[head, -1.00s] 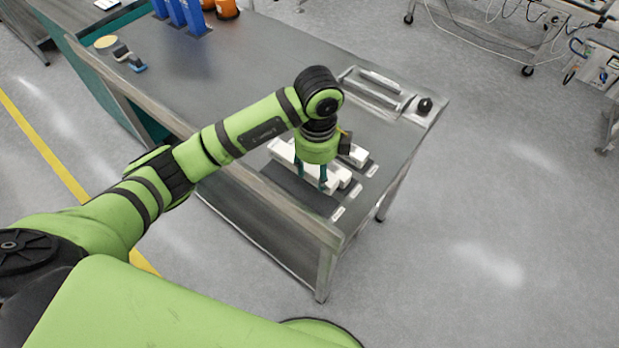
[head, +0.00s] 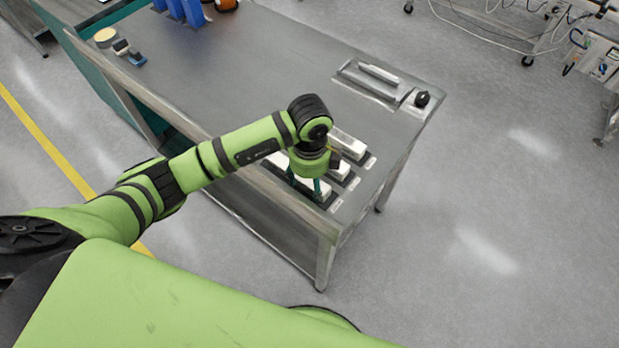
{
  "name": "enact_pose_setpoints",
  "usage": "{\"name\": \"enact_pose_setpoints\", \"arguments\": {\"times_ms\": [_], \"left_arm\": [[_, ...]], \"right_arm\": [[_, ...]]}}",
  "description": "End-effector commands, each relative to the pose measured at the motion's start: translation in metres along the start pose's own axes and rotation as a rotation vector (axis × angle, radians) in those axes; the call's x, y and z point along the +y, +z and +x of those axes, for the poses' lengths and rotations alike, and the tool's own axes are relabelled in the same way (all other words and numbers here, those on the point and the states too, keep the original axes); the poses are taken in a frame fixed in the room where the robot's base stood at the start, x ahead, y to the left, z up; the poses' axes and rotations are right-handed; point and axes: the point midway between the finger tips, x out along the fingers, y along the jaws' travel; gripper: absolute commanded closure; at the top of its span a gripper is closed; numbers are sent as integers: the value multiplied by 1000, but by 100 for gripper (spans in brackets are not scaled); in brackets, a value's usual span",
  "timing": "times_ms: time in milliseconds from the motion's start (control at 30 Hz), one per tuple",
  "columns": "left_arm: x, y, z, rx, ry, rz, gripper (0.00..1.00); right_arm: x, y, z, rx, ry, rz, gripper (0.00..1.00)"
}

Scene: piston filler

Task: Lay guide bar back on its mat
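The guide bar (head: 309,187), a white block, is at my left gripper (head: 304,184) near the front edge of the bench. It lies on or just above its dark mat (head: 329,202); I cannot tell if it touches. My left gripper points down with its two teal fingers at the bar and appears shut on it. The wrist hides part of the bar. Two other white bars sit behind it on dark mats: a middle one (head: 341,170) and a far one (head: 348,145). My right gripper is out of view.
The grey bench (head: 250,75) is clear in its middle. A shallow metal tray (head: 368,82) and a black knob-like item (head: 422,98) are at the far right. Blue bins (head: 190,12) and a small blue-black item (head: 137,60) stand at the far left. Small white labels lie beside the mats.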

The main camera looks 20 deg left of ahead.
Motion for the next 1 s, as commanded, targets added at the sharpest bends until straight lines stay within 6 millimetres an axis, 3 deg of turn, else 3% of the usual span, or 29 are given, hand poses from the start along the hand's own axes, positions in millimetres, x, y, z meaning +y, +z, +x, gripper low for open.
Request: {"name": "enact_pose_setpoints", "arguments": {"times_ms": [433,767,1000], "left_arm": [[-1,0,-9,0,-3,0,29],[-2,0,-76,-2,-7,2,29],[-1,1,-116,-2,-3,1,29]], "right_arm": [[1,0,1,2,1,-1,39],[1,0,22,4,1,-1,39],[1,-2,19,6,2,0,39]]}}
